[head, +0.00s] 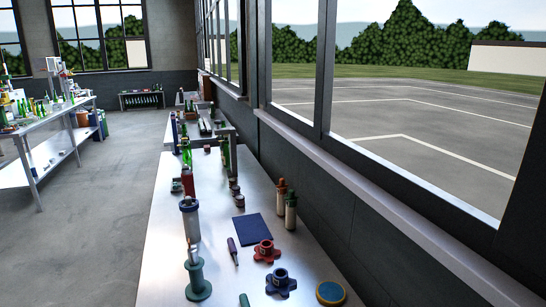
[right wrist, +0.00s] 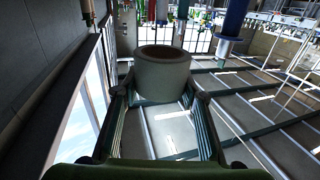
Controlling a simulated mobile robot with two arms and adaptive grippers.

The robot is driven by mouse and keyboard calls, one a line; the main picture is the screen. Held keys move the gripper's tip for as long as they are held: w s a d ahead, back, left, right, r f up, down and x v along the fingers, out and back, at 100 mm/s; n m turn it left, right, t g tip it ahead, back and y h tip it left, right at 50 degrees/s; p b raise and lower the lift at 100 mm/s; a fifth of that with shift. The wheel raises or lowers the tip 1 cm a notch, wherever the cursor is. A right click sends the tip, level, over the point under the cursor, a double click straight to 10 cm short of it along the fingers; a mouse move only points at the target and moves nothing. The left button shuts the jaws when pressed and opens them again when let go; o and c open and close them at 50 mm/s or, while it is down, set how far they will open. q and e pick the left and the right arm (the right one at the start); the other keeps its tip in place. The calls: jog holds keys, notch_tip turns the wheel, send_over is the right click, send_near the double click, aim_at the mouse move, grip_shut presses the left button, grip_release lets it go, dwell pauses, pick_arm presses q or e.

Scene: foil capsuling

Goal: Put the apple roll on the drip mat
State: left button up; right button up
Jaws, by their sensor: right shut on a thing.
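My right gripper (right wrist: 161,84) is shut on a dull grey-green hollow roll (right wrist: 162,75) in the right wrist view. The roll's round opening faces up, and its lower part sits between the fingers. Its colour is dim, so I cannot be sure it is the apple roll. A flat dark blue square (head: 253,230), which looks like the drip mat, lies on the near metal table (head: 175,235) in the head view. Its top is bare.
Right of the mat stand two dropper bottles (head: 291,210). A teal spool-shaped stand (head: 198,276) is at the left.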

jog(key=s+d+m+t+h, duration=0.1)
jog(key=s+d+m+h, duration=0.1)
jog(key=d+h, duration=0.3)
jog(key=s+d+r+m+t+h, duration=0.1)
jog(key=s+d+m+t+h, duration=0.1)
jog(key=s+d+m+h, duration=0.1)
jog(key=shift+s+d+r+m+h, duration=0.2)
jog(key=shift+d+m+h, duration=0.7)
jog(key=shift+d+h, duration=0.1)
jog(key=shift+w+r, duration=0.1)
jog(key=shift+r, duration=0.15)
